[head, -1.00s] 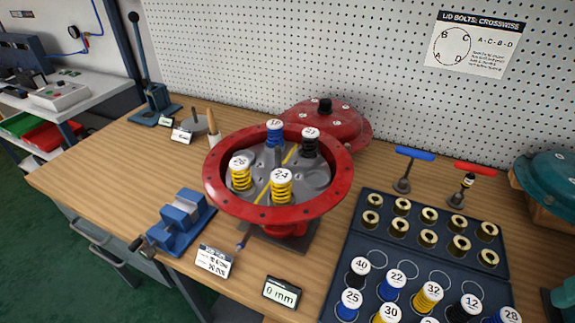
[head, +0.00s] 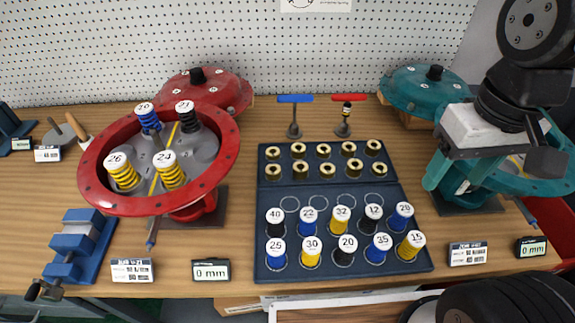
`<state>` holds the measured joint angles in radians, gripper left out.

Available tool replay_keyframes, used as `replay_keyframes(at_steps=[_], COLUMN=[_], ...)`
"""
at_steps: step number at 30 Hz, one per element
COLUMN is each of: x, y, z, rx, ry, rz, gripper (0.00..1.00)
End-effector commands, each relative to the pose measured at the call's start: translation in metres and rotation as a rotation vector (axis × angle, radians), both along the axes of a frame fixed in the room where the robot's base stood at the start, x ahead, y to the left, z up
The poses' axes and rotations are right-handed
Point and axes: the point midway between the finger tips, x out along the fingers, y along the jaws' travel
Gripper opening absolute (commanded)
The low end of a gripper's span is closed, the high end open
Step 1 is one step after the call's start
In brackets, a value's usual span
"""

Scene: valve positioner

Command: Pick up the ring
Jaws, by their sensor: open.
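Several brass rings (head: 325,150) sit in two rows in the back part of the dark blue tray (head: 345,268), each with a dark centre. I cannot tell which one is the task's ring. My gripper (head: 492,150) is at the right, over the teal valve housing (head: 440,178) and well to the right of the rings. It is open, and I see nothing held in it. My arm hides part of the teal housing, and the fingertips are hard to make out against it.
Numbered springs (head: 310,252) stand in the tray's front rows. Blue and red T-handled tools (head: 294,115) stand behind the tray. The red housing (head: 92,185) with springs is at left, beside a blue vise (head: 75,245). Free wood lies between the red housing and tray.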

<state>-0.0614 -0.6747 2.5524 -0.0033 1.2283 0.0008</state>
Motion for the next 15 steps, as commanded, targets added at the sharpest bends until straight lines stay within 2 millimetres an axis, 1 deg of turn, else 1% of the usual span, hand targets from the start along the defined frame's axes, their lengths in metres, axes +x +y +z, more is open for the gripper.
replay_keyframes(at_steps=[3, 8, 11, 15], x=[0.022, 0.062, 0.089, 0.126], y=[0.017, 0.047, 0.070, 0.106], z=[-0.013, -0.032, -0.049, -0.079], rx=[-0.009, -0.024, -0.036, -0.051], ry=[0.089, 0.157, 0.182, 0.198], rz=[0.070, 0.118, 0.131, 0.126], gripper=[0.60, 0.60, 0.60, 0.60])
